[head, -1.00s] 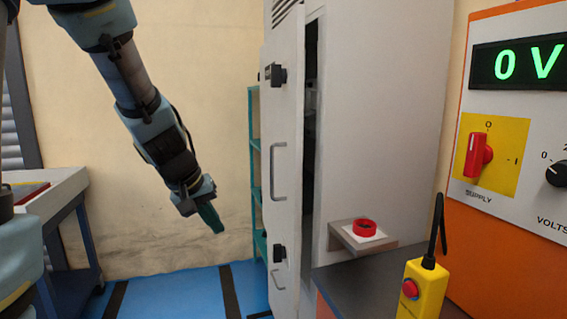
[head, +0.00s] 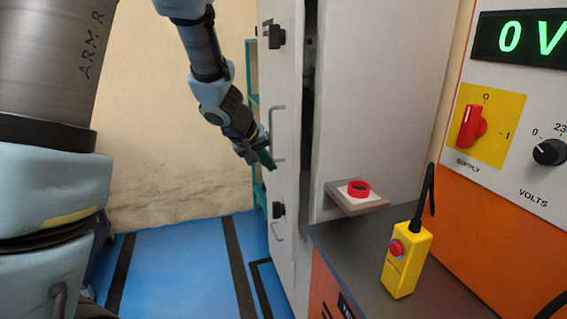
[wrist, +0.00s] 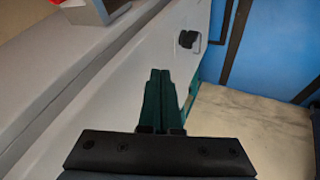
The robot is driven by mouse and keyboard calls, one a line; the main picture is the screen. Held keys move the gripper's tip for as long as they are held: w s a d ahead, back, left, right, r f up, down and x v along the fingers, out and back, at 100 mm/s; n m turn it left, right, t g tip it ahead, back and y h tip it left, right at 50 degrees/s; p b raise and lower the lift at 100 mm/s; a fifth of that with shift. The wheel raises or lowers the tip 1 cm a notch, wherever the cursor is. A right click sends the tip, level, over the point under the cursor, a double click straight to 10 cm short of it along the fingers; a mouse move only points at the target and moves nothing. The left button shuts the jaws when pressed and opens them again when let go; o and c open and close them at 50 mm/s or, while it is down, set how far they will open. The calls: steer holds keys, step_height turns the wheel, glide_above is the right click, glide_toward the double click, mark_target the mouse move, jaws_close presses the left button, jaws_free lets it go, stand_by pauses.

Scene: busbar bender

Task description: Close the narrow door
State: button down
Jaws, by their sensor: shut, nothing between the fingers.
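The narrow door (head: 285,185) is a tall pale panel on the cabinet, standing slightly ajar with a dark gap (head: 310,70) along its right edge. It has a grey bar handle (head: 278,132) and black latches (head: 277,37) above and below. My gripper (head: 268,162) is shut and empty, its dark green fingers close to the door's face near the lower end of the bar handle. In the wrist view the shut fingers (wrist: 161,98) point along the pale door (wrist: 150,62), with a black latch (wrist: 188,40) ahead. I cannot tell whether they touch the door.
A dark bench (head: 375,245) at the right holds a yellow control box (head: 407,265). A red ring-shaped button (head: 358,188) sits on a small ledge on the cabinet side. An orange panel (head: 475,195) stands far right. Blue floor (head: 180,260) left of the door is clear.

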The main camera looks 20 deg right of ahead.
steer(key=shift+s+d+r+p, duration=0.15)
steer(key=shift+d+p, duration=0.15)
steer(key=shift+d, duration=0.3)
steer(key=shift+s+d+f+p, duration=0.15)
steer(key=shift+d+p, duration=0.1)
steer(key=shift+d, duration=0.4)
steer(key=shift+s+d+r+p, duration=0.15)
steer(key=shift+d+p, duration=0.15)
steer(key=shift+d, duration=0.3)
